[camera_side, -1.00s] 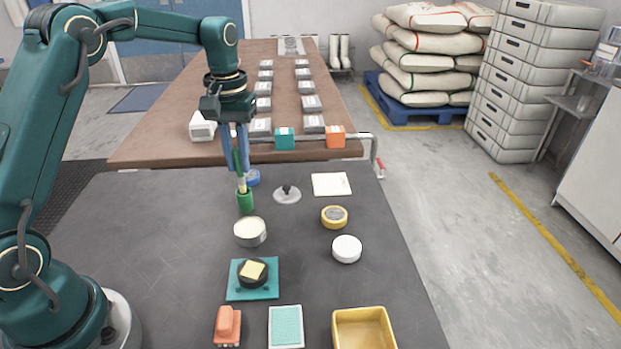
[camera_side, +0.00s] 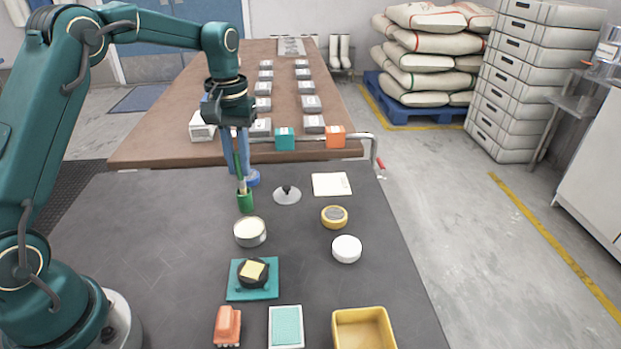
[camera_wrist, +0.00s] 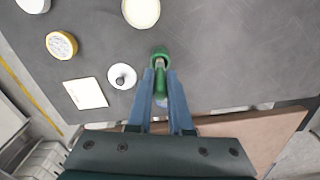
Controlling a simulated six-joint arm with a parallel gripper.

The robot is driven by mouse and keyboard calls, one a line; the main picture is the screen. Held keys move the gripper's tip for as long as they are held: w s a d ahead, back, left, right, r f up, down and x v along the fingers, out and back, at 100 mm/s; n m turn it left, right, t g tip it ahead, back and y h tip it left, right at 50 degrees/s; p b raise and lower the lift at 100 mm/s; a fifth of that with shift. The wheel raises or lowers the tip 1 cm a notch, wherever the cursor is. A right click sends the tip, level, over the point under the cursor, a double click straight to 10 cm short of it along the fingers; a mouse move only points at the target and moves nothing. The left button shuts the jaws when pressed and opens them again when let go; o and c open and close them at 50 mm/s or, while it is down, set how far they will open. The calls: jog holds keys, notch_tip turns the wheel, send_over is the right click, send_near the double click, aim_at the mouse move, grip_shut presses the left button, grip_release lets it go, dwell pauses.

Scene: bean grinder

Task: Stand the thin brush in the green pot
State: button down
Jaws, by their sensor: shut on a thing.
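My gripper (camera_side: 238,172) is shut on the thin brush (camera_side: 237,152), which has a green handle and a pale lower part. In the wrist view the brush (camera_wrist: 161,82) lies between my two blue fingers (camera_wrist: 160,78). The green pot (camera_side: 245,202) stands on the dark table below my gripper. The brush's pale lower end is at the pot's mouth, and its tip is hidden. The brush is slightly tilted. In the wrist view the pot (camera_wrist: 160,56) is just beyond the fingertips.
A tin (camera_side: 250,231) stands close in front of the pot. A blue round thing (camera_side: 253,177) is behind it, partly hidden by my fingers. A grey disc with a black knob (camera_side: 287,194) is at right. A yellow roll (camera_side: 334,216) and white lid (camera_side: 346,248) lie farther right.

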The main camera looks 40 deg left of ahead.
aim_at(241, 180)
jog(key=shift+f, duration=1.6)
dwell(2.3)
jog(key=shift+c, duration=1)
grip_release()
jog(key=shift+r, duration=3.5)
